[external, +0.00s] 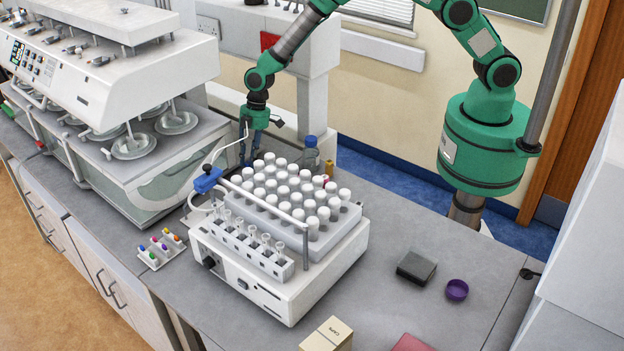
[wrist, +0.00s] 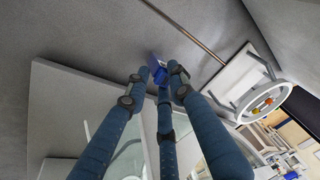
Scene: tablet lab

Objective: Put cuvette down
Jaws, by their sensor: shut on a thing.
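My gripper (external: 247,152) points down over the bench behind the white vial block, beside the glass tank. Its blue fingers are closed together at the tips in the wrist view (wrist: 160,82). A small blue piece, apparently the cuvette (wrist: 157,66), shows between the fingertips. Its full shape is hidden by the fingers. In the external view the cuvette cannot be made out, and the fingertips are close to the bench. I cannot tell whether the cuvette touches the bench.
White-capped vials (external: 290,183) fill a block on a white instrument (external: 285,301). A blue clamp (external: 207,180) and a blue-capped bottle (external: 311,154) stand near my gripper. The tank (external: 167,187) is left. A small rack (external: 160,250) holds coloured pieces. The right bench has free room.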

